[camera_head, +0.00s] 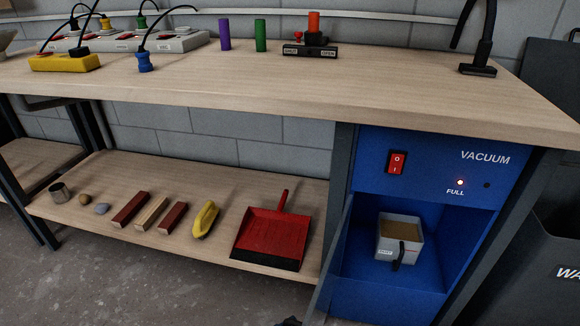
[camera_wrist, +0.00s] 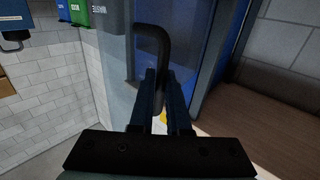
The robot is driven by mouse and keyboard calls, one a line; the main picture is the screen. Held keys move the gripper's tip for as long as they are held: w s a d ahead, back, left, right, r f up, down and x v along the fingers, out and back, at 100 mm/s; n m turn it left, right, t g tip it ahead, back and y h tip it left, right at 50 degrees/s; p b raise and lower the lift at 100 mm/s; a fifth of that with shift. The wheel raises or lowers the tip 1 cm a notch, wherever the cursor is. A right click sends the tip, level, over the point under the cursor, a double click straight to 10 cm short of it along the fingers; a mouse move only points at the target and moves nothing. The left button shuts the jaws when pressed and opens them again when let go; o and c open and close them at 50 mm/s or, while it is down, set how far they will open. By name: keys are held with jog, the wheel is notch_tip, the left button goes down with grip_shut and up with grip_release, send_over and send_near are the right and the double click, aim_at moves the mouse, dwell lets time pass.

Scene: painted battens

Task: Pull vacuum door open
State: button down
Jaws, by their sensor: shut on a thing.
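The blue vacuum cabinet (camera_head: 400,304) stands under the right end of the bench. Its door (camera_head: 331,270) is swung open on the left side and shows nearly edge-on. Inside stands a small grey bin (camera_head: 385,246) with brown contents and a black handle. In the wrist view, my gripper (camera_wrist: 161,76) is shut on the black door handle (camera_wrist: 152,31), a bent bar in front of the door panel (camera_wrist: 119,55). In the head view a dark piece shows at the bottom edge near the door; I cannot tell whether it is handle or gripper.
A dark waste bin (camera_head: 557,250) stands at the right. Grey floor is free at front left.

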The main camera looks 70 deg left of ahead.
jog(key=c, duration=1.2)
grip_release()
jog(key=shift+w, duration=0.1)
jog(key=shift+o, duration=0.2)
jog(key=p+v, duration=0.2)
jog(key=v, duration=1.1)
